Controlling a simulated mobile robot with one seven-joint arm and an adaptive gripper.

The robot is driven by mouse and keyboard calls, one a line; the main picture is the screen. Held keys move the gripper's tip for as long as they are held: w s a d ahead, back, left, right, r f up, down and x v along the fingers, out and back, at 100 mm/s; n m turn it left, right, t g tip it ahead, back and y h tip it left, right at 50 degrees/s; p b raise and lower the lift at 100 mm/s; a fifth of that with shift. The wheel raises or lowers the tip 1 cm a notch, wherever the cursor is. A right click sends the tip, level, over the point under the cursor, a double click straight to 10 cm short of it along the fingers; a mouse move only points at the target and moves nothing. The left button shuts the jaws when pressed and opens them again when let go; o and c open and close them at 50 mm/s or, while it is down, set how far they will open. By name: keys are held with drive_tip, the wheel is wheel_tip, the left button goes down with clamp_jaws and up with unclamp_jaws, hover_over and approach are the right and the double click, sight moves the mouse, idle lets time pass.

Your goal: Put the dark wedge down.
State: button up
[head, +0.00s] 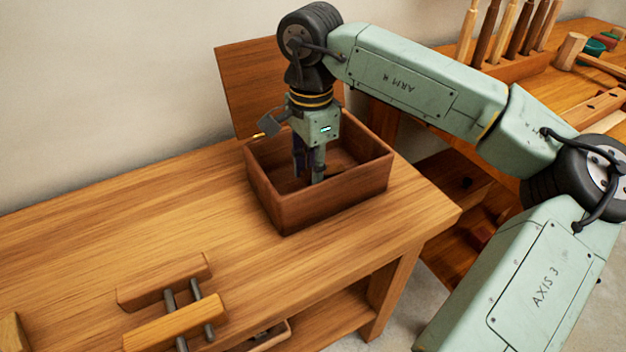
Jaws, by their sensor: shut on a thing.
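A brown wooden box (283,212) with an open top stands on the workbench, near its right end. My gripper (308,178) points straight down into the box, with its fingertips below the rim and close to the box floor. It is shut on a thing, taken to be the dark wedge. The wedge itself is mostly hidden by the fingers and lost in the shade of the box. I cannot tell whether it touches the floor of the box.
The box's lid (245,85) stands up behind it. A wooden clamp (175,305) with metal rods lies at the bench's front left. The workbench (120,215) is clear left of the box. A second bench behind carries a rack of tools (515,65).

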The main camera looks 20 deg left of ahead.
drive_tip(key=shift+f, duration=1.85)
drive_tip(key=shift+f, duration=0.1)
drive_tip(key=shift+f, duration=0.15)
drive_tip(key=o, duration=0.7)
wheel_tip(320, 180, up, 12)
drive_tip(key=shift+r, duration=0.25)
